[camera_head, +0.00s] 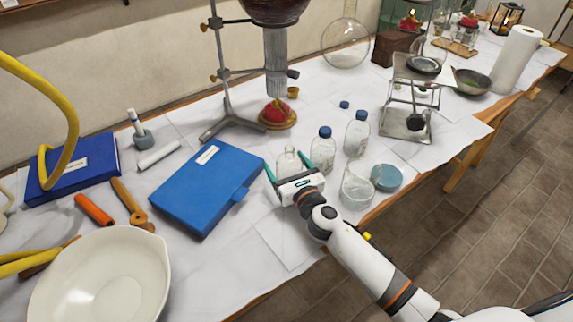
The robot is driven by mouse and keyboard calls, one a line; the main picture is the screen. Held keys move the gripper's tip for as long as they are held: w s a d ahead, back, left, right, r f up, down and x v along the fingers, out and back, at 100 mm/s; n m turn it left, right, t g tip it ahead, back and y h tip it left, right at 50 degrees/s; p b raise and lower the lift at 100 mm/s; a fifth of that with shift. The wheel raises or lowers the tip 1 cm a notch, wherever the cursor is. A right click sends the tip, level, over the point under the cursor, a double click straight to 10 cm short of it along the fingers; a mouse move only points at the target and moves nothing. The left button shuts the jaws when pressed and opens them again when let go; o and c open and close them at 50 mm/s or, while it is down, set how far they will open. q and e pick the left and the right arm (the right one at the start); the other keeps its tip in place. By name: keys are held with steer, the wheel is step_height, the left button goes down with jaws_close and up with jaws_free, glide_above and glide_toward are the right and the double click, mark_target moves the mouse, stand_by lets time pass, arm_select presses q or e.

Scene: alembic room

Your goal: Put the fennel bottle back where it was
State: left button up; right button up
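My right gripper (287,166) reaches in from the lower right. Its two teal fingers are spread wide, with a clear glass bottle (288,160) without a cap between or just beyond them; the gripper hides its lower part. I cannot tell whether the fingers touch it. Two clear bottles with blue caps stand upright to its right, a nearer one (322,150) and a farther one (356,133). No label is readable, so I cannot tell which bottle is the fennel one. My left gripper is not in view.
A glass beaker (357,187) and a blue round dish (387,177) stand near the table's front edge. A blue box (207,187) lies left of the gripper. A loose blue cap (344,104), a metal stand (223,80) and a lift stand (408,110) are farther back.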

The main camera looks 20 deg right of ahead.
steer(key=shift+r, duration=0.3)
steer(key=s, duration=0.3)
steer(key=s+d, duration=0.1)
steer(key=s, duration=0.6)
steer(key=shift+s+d+f, duration=0.25)
steer(key=shift+s+d, duration=0.05)
steer(key=shift+d, duration=0.05)
steer(key=shift+s+d+r+b, duration=0.15)
steer(key=shift+s+b, duration=0.15)
steer(key=shift+s, duration=0.4)
